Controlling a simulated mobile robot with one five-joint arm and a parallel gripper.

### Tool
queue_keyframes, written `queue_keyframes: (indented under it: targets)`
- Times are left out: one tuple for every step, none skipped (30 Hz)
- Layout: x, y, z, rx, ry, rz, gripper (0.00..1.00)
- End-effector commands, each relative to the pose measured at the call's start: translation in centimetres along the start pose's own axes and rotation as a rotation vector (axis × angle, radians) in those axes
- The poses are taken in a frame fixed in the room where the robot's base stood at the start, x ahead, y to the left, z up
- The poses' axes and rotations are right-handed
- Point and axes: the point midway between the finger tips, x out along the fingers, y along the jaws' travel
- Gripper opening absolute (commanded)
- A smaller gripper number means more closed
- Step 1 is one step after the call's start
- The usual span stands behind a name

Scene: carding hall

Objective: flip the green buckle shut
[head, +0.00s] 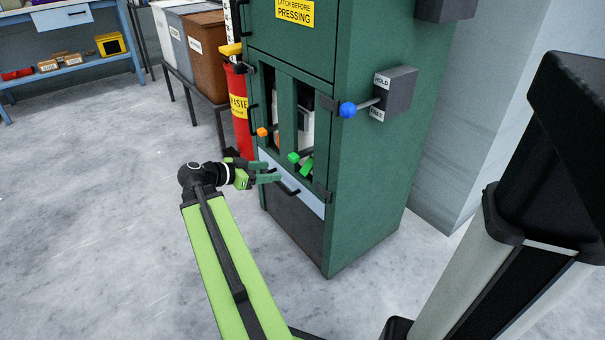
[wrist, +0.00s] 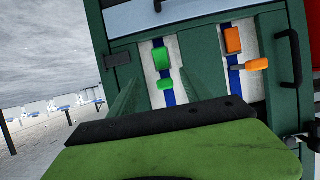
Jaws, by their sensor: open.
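The green buckle (head: 294,157) is in the right-hand opening of the green cabinet's front in the head view. In the wrist view the green buckle (wrist: 161,59) sits on a blue strap over a white panel, with a smaller green tab (wrist: 165,84) close by. I cannot tell exactly how the tab joins it. My gripper (head: 279,172) is open and empty in front of the cabinet, just left of and a little below the buckle in the head view. In the wrist view its two green fingers stand either side of the tab, apparently apart from it.
An orange buckle (wrist: 233,40) with its own tab is on the neighbouring strap. A dark upright bar (head: 286,120) divides the openings. A blue-knobbed lever (head: 348,109) sticks out of the cabinet's side. A red cylinder (head: 240,115) stands left of the cabinet. The floor at left is clear.

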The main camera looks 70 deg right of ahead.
Motion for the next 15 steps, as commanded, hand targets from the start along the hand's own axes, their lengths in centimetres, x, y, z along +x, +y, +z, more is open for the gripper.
queue_keyframes:
  targets:
    - [1.5, 0.1, 0.5, 0.001, 0.000, 0.004, 0.56]
    - [2.3, 0.0, 0.5, 0.001, 0.000, 0.004, 0.56]
    - [3.3, 0.0, 0.6, 0.000, 0.000, 0.004, 0.56]
    - [4.1, 0.0, 0.6, 0.000, 0.000, 0.004, 0.56]
    - [4.9, 0.0, 0.6, 0.001, 0.000, 0.004, 0.56]
    - [5.8, 0.0, 0.6, 0.000, 0.000, 0.004, 0.56]
    - [6.6, 0.0, 0.6, 0.000, 0.000, 0.004, 0.56]
    - [7.4, 0.0, 0.6, 0.000, 0.000, 0.003, 0.56]
    - [8.4, 0.0, 0.6, -0.001, -0.001, 0.004, 0.56]
    - [9.2, -0.1, 0.6, 0.000, 0.000, 0.003, 0.56]
    - [9.9, 0.0, 0.6, 0.000, 0.000, 0.003, 0.56]
    - [10.8, -0.1, 0.6, 0.000, -0.001, 0.003, 0.56]
    - [11.4, -0.1, 0.5, -0.001, -0.001, 0.002, 0.56]
    - [12.0, -0.1, 0.5, -0.001, -0.001, 0.002, 0.56]
    - [12.7, -0.1, 0.5, -0.002, -0.001, 0.002, 0.56]
